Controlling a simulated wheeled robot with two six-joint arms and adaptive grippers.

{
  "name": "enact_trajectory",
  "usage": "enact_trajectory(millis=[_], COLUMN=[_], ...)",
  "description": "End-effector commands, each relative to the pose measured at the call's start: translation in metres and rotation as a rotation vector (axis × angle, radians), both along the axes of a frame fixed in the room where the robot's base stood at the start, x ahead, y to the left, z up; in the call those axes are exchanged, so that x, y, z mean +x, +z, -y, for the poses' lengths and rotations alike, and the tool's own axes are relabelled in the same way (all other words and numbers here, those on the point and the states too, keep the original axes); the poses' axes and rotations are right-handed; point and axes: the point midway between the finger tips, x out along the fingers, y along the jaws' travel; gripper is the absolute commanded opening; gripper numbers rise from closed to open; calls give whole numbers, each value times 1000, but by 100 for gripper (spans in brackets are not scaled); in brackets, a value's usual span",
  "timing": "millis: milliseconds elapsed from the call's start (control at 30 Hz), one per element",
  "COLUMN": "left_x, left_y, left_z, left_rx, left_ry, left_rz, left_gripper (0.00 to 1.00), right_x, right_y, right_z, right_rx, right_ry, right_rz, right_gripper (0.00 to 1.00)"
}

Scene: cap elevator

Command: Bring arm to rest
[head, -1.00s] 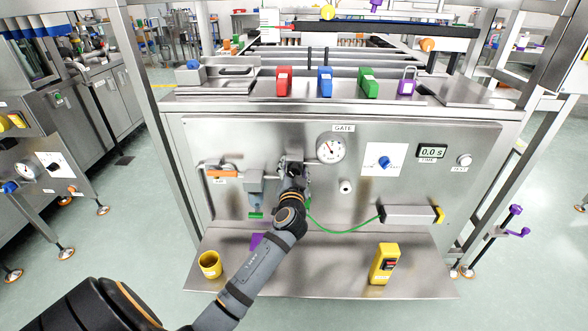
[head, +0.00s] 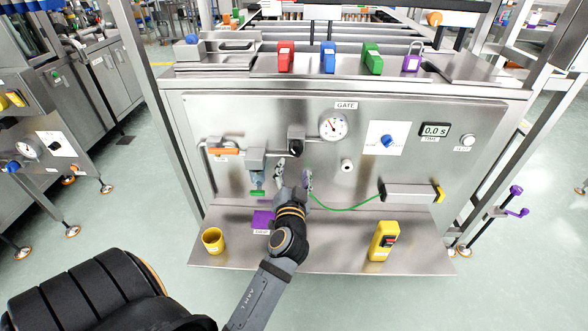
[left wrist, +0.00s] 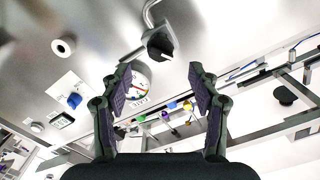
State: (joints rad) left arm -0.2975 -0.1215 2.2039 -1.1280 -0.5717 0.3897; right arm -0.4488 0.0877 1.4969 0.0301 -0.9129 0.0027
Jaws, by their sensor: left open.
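My left arm comes in from the lower middle of the head view. Its gripper (head: 293,180) is in front of the steel panel (head: 240,115), below a black knob (head: 296,140). The fingers are spread and hold nothing. In the left wrist view the open fingers (left wrist: 158,100) frame the panel, with the black knob (left wrist: 160,44) apart from them, beyond the fingertips. The round gauge (head: 333,126) marked GATE is to the right of the knob. My right gripper does not show.
Below the panel a steel shelf (head: 340,255) holds a yellow cup (head: 213,241), a purple piece (head: 263,219) and a yellow switch box (head: 383,242). A green hose (head: 340,208) runs to a grey cylinder (head: 408,193). Red, blue, green and purple padlock-like items stand on top.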

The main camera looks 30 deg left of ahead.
Motion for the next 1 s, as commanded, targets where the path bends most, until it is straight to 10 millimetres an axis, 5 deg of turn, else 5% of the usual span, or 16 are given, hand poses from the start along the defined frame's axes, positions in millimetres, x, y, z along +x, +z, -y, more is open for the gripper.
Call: enact_trajectory(millis=[367,467,567,700,1000], left_x=[-1,-14,-42,-90,-183], left_y=[-2,-22,-65,-123,-176], left_z=[-1,-10,-16,2,65], left_rx=[-7,-81,-230,-420,-626], left_ry=[3,35,72,56,-109], left_rz=[-6,-72,-237,-521,-1008], left_gripper=[61,61,61,61,61], right_x=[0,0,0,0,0], right_y=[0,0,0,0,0], right_z=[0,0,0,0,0], right_rx=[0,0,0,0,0], right_ry=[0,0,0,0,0], right_rz=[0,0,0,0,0], right_gripper=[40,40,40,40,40])
